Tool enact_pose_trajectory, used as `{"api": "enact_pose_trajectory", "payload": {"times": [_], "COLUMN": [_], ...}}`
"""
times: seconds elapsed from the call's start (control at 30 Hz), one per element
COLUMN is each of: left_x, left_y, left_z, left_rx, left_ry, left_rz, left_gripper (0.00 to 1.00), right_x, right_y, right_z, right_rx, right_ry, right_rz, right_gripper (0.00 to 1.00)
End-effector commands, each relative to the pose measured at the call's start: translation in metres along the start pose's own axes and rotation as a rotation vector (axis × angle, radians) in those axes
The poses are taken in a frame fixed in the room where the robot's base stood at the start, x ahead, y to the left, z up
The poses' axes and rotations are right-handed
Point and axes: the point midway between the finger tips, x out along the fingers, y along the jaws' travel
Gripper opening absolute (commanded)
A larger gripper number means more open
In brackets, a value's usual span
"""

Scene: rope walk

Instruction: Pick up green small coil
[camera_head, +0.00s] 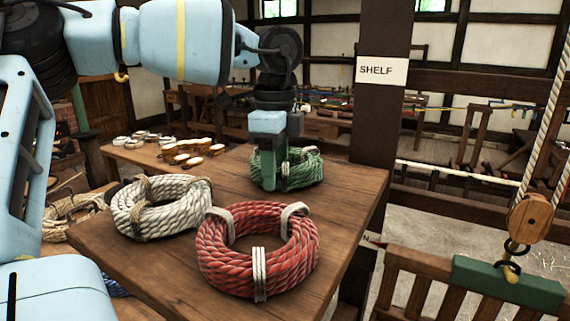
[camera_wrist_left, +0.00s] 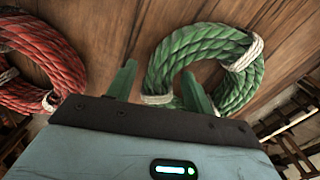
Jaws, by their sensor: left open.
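The green small coil (camera_head: 307,168) lies on the wooden table near its far right corner, tied with pale bindings. My left gripper (camera_head: 274,182) points down at the coil and hides part of it in the head view. In the left wrist view the coil (camera_wrist_left: 165,58) is a ring, and my left gripper (camera_wrist_left: 158,85) is open. One green finger shows outside the ring's left side and the other over its opening, so they appear to straddle that part of the rope. Contact cannot be told. My right gripper is not in view.
A red coil (camera_head: 215,262) lies at the table's front, and a white coil (camera_head: 160,222) left of it. They stand on the wooden table (camera_head: 160,276). A post with a SHELF sign (camera_head: 382,70) rises behind. A wooden pulley block (camera_head: 529,217) hangs at right.

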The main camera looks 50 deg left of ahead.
Motion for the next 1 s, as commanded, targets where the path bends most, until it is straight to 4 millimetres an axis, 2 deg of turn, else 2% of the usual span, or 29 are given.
{"api": "enact_pose_trajectory", "payload": {"times": [0.1,0.33,0.73,1.0], "left_x": [0.008,0.0096,0.0092,0.0081], "left_y": [0.0002,0.0,0.0001,-0.0001], "left_z": [-0.0002,-0.0003,-0.0003,-0.0006], "left_rx": [0.001,0.0,0.0,0.0], "left_ry": [0.001,0.0,0.0,0.001], "left_rz": [0.0,-0.001,0.0,-0.003], "left_gripper": [0.52,0.52,0.01,0.0], "right_x": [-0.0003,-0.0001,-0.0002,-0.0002], "right_y": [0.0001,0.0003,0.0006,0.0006], "right_z": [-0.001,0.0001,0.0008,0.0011], "right_rx": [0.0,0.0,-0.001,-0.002], "right_ry": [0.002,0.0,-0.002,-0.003], "right_rz": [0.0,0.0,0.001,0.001], "right_gripper": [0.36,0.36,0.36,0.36]}}
